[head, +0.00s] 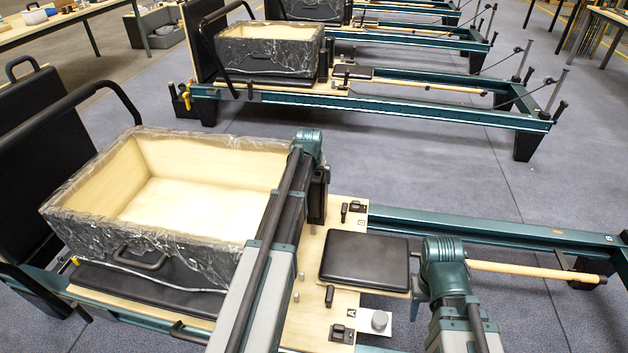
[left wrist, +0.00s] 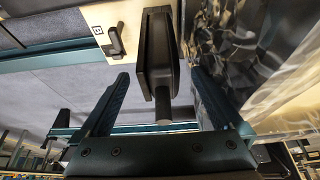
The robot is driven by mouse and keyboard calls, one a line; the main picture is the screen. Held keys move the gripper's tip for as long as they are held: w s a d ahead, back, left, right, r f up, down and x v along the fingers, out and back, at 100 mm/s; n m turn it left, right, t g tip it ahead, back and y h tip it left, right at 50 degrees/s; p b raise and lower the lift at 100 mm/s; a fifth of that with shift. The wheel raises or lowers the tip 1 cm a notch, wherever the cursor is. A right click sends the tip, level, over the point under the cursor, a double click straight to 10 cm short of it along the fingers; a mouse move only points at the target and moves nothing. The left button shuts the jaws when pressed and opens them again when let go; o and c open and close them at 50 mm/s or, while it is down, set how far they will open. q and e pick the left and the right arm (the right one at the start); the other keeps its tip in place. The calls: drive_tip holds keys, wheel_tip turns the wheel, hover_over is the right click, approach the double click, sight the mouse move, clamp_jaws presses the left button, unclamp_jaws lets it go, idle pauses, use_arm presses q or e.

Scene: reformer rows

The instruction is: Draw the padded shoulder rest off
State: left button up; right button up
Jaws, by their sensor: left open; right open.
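The padded shoulder rest (left wrist: 158,55) is a black upright pad with a dark round post below it in the left wrist view. My left gripper (left wrist: 159,77) is open, with one finger on each side of the rest and visible gaps between. In the head view, my left arm reaches to the near reformer by the box's right end. It covers most of the rest there, and the left fingers cannot be made out. My right arm shows at the lower right of the head view, but its gripper does not show.
A wooden box in clear wrap (head: 150,235) stands on the near reformer, close beside my left arm. A flat black pad (head: 365,258) lies right of the arm. Small black pegs stand on the wooden board (head: 310,265). More reformers stand behind, with open floor between.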

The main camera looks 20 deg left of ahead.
sight(316, 188)
use_arm(q)
drive_tip(key=b+x, duration=0.6)
drive_tip(key=x, duration=0.2)
drive_tip(key=shift+f+b, duration=0.2)
drive_tip(key=shift+b, duration=0.15)
drive_tip(key=shift+c, duration=0.2)
clamp_jaws()
drive_tip(key=shift+r, duration=0.1)
